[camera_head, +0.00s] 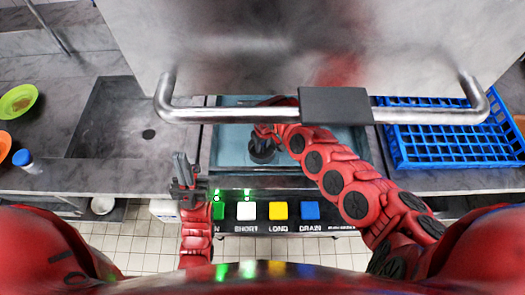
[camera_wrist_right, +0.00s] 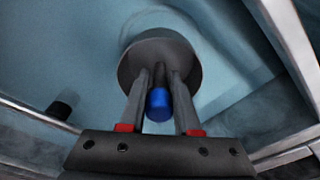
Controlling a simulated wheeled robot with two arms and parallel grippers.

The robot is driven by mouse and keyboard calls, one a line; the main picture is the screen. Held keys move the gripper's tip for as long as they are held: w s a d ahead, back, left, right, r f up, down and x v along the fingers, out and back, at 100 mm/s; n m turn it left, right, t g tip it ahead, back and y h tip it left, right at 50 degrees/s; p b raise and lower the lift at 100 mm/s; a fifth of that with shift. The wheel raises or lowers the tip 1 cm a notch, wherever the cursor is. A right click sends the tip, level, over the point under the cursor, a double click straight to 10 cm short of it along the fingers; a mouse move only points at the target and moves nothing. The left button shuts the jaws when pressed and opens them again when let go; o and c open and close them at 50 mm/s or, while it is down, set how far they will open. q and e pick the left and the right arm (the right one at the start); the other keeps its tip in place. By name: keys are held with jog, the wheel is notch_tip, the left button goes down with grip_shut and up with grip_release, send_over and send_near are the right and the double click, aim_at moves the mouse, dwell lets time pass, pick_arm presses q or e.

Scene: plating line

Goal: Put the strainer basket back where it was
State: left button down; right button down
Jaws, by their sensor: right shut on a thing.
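The strainer basket (camera_wrist_right: 160,52) is a dark grey round piece with a blue-tipped handle (camera_wrist_right: 158,104). In the right wrist view my right gripper (camera_wrist_right: 160,82) is shut on its handle, with a finger on each side. In the head view the dark basket (camera_head: 262,152) shows low inside the blue-floored wash tank (camera_head: 232,150), beneath my right gripper (camera_head: 264,134). I cannot tell whether the basket touches the tank floor. My left gripper (camera_head: 184,172) is upright beside the control panel, away from the basket; its finger gap is unclear.
The raised hood with its bar handle (camera_head: 240,115) hangs over the tank. A panel of coloured buttons (camera_head: 247,211) runs along the front. A blue rack (camera_head: 450,150) stands right; an empty sink (camera_head: 115,120) lies left. A short dark cylinder (camera_wrist_right: 62,107) is in the tank.

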aim_at(262, 153)
jog(key=shift+f, duration=1.95)
jog(key=c, duration=1.1)
grip_release()
jog(key=shift+f, duration=0.2)
jog(key=o, duration=0.5)
